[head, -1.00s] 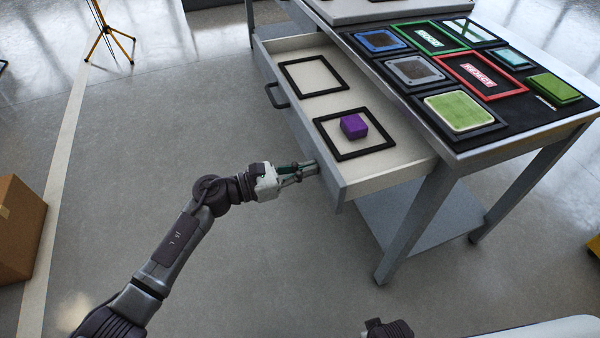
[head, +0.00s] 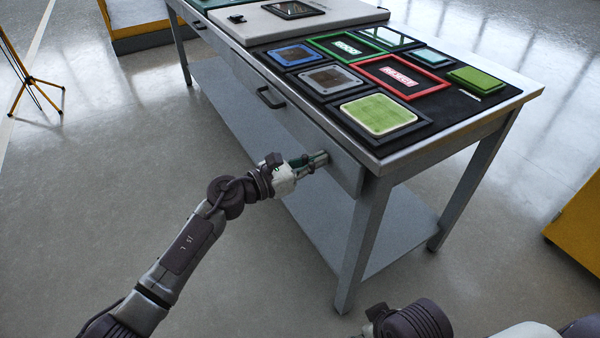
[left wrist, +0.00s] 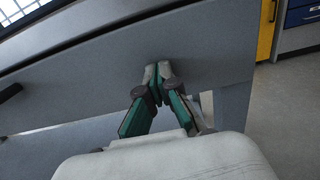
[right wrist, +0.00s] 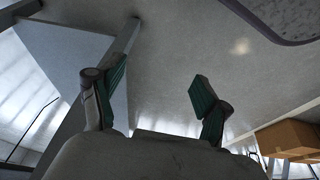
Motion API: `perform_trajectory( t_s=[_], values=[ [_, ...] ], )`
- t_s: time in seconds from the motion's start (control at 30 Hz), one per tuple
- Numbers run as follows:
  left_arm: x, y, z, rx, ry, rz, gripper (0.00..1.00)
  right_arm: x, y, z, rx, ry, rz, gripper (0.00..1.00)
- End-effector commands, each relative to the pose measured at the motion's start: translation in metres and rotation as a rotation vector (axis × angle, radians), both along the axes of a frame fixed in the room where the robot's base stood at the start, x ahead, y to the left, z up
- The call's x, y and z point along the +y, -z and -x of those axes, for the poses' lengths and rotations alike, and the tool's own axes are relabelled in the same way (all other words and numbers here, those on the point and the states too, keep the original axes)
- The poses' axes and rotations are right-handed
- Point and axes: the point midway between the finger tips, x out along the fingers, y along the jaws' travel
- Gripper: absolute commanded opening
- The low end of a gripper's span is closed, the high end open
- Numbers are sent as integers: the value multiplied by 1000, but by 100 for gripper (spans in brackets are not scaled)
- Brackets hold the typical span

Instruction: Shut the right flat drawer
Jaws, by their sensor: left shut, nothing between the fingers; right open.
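The right flat drawer's grey front (head: 300,125) now lies along the bench's front under the worktop, with no inside showing. I cannot tell whether a thin gap is left. Its dark handle (head: 270,97) is left of my left gripper (head: 320,159). That gripper is shut and empty, its tips at the right part of the drawer front. In the left wrist view the shut fingertips (left wrist: 158,70) meet or nearly meet the grey panel (left wrist: 100,80). My right gripper (right wrist: 152,88) is open and empty, away from the drawer, over the floor in the right wrist view.
The worktop holds a black mat (head: 455,105) with framed panels, including a green one (head: 380,113) and a red frame (head: 438,88). A lower shelf (head: 400,215) and a bench leg (head: 362,245) are below. A yellow cabinet (head: 580,225) stands right.

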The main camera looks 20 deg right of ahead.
Motion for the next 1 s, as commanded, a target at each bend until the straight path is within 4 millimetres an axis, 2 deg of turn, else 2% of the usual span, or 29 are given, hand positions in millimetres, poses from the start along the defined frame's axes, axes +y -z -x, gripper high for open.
perform_trajectory(
  t_s=[0.13,0.2,0.4,0.87,1.0],
  values=[
    [-13,1,-3,-1,1,0,0,0,8,-1,-4,0,-1,76],
    [-17,1,-4,0,1,0,0,4,5,-13,-61,-5,-12,76],
    [-22,0,-6,0,0,0,0,8,1,-28,-129,-10,-26,76],
    [-23,-3,-6,-3,-2,5,0,8,1,-29,-139,-10,-28,76],
    [-16,-2,-9,-4,-3,5,0,12,-2,-41,-197,-17,-41,76]
  ],
)
